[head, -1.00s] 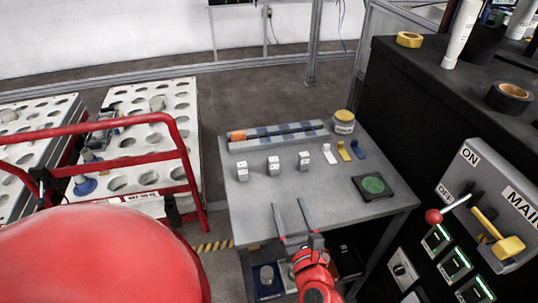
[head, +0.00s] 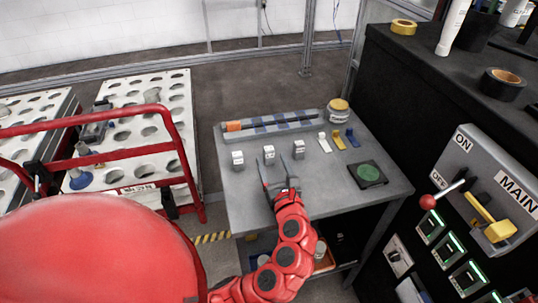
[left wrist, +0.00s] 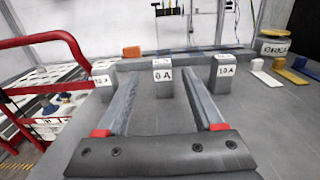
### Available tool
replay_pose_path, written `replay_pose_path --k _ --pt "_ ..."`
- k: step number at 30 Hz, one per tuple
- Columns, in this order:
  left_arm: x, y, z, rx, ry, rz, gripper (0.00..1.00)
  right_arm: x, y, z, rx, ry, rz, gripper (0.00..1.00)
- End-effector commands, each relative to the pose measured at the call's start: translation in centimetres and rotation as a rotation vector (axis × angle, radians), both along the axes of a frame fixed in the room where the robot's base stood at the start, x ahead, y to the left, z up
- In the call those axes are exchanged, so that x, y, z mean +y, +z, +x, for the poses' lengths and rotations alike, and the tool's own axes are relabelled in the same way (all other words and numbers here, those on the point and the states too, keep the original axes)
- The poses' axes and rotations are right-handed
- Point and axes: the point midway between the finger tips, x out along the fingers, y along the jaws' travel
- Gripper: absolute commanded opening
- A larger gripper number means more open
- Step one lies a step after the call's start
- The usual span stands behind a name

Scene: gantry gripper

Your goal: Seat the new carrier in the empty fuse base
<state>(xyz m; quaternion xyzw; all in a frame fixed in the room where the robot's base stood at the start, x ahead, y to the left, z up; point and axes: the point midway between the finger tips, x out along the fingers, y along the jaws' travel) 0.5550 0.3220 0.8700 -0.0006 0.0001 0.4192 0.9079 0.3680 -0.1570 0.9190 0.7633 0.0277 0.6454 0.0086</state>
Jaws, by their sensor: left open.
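Three small grey-white carriers with labels stand in a row on the grey bench: left (head: 237,160), middle (head: 269,154) and right (head: 299,149). In the left wrist view the middle one (left wrist: 163,78) reads like 0 A or 6 A, and the right one (left wrist: 225,71) reads 10 A. My left gripper (head: 273,166) is open over the bench, its fingers pointing at the middle carrier. In the left wrist view that carrier appears between the fingertips, without visible contact. I cannot identify the empty fuse base. My right gripper is not in view.
A long grey tray (head: 310,118) with an orange block lies behind the carriers. A black cabinet with a MAIN switch panel (head: 488,190) stands at right; a red-railed cart is left.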

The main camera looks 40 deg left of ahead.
Motion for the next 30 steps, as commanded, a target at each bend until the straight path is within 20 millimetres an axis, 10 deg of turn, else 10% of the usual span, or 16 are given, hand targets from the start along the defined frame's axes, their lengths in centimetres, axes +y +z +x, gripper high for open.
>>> replay_pose_path --k 21,30 --pt "3.9 0.0 3.8 0.001 0.0 0.002 0.69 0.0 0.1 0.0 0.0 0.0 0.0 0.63" --pt "3.9 0.0 3.7 0.0 -0.001 0.001 0.15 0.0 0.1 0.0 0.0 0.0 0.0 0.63"
